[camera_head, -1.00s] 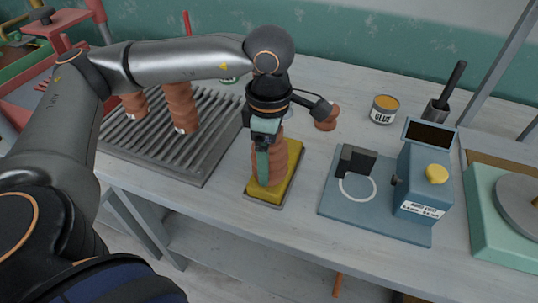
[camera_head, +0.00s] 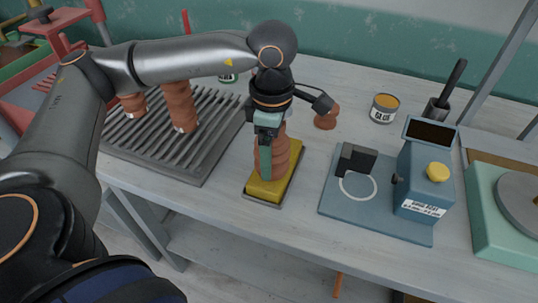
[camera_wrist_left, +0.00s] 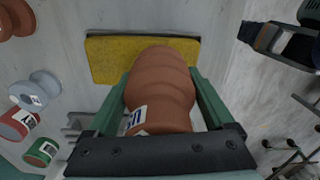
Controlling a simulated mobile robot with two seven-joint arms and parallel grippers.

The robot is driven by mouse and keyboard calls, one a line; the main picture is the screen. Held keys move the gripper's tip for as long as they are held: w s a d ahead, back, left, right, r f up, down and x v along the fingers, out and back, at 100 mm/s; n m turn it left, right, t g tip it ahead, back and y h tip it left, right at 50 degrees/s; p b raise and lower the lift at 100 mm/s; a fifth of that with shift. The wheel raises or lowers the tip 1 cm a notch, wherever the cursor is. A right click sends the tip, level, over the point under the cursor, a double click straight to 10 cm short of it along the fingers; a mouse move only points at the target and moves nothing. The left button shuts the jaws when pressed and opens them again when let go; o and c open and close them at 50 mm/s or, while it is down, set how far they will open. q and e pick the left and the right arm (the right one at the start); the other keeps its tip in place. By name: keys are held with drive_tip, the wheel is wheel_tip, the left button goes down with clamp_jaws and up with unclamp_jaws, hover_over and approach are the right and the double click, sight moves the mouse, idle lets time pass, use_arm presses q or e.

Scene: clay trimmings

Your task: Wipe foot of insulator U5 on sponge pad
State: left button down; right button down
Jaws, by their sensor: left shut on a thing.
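The brown ribbed insulator (camera_head: 280,152) is upright in my left gripper (camera_head: 266,160), with its lower end at the yellow sponge pad (camera_head: 262,190). The left wrist view shows the insulator (camera_wrist_left: 160,85) between the two green fingers, which are shut on it. My right gripper is not in view.
A slatted metal rack (camera_head: 205,155) with brown insulators (camera_head: 180,108) stands left. A small brown piece (camera_head: 326,118) and a glue can (camera_head: 384,108) are behind right. A blue device (camera_head: 422,185) with a base plate stands right. The bench front edge is close to the pad.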

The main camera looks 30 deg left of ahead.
use_arm(q)
drive_tip(key=shift+w+a, duration=0.25)
drive_tip(key=shift+w, duration=0.8)
drive_tip(key=shift+w+a, duration=0.25)
drive_tip(key=shift+w, duration=0.85)
drive_tip(key=shift+w+a, duration=0.25)
drive_tip(key=shift+w, duration=0.8)
